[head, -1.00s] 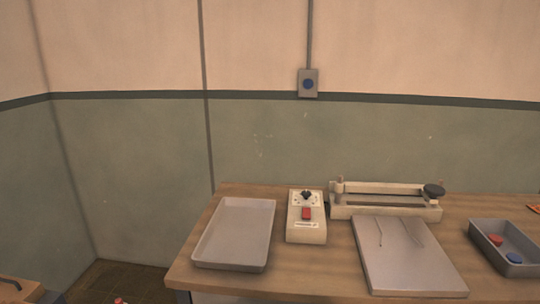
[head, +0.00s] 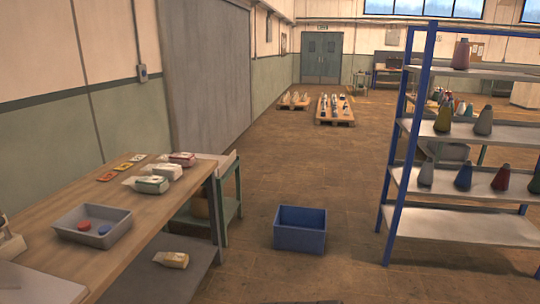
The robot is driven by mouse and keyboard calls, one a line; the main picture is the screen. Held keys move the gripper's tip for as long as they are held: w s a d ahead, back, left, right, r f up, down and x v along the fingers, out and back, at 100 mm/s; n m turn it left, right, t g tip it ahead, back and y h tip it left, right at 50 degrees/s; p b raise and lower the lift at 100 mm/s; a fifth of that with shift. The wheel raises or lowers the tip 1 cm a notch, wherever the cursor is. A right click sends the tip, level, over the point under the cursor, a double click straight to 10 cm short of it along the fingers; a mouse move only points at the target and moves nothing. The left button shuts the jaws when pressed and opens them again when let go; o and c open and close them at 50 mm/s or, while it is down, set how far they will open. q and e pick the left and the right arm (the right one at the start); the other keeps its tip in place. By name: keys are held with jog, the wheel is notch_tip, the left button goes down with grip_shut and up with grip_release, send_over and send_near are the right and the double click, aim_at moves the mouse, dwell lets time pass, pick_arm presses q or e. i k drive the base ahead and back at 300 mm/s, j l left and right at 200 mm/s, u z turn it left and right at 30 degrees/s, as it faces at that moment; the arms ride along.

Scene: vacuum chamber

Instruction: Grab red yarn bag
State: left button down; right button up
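Several pale yarn bags lie on the wooden table at the left in the head view. The farthest bag (head: 181,159) shows a reddish patch. A whitish bag (head: 168,171) lies in front of it, and a bag with a greenish band (head: 151,184) is nearest. Another pale bag with a yellowish label (head: 172,260) lies on the shelf under the table. The bags are small here, so their yarn colours are hard to tell apart. Neither of my grippers is in view.
The wooden table (head: 125,215) holds a grey tray (head: 70,236) with red and blue discs, plus coloured cards (head: 122,166). A blue crate (head: 300,231) stands on the floor. A blue-framed shelf (head: 455,218) with cones is at right. The aisle floor between is mostly clear.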

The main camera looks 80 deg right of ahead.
aim_at(187, 160)
jog(key=z, duration=2.05)
jog(key=i+l+z, duration=0.15)
jog(key=i+z, duration=0.25)
jog(key=i+l+z, duration=0.1)
jog(key=i+z, duration=0.25)
jog(key=i, duration=2.55)
jog(key=i+l+u, duration=0.1)
jog(key=i+u, duration=0.25)
jog(key=i+l+u, duration=0.35)
jog(key=i, duration=0.25)
jog(key=i+l+u, duration=0.2)
jog(key=i+u, duration=0.15)
jog(key=i, duration=0.1)
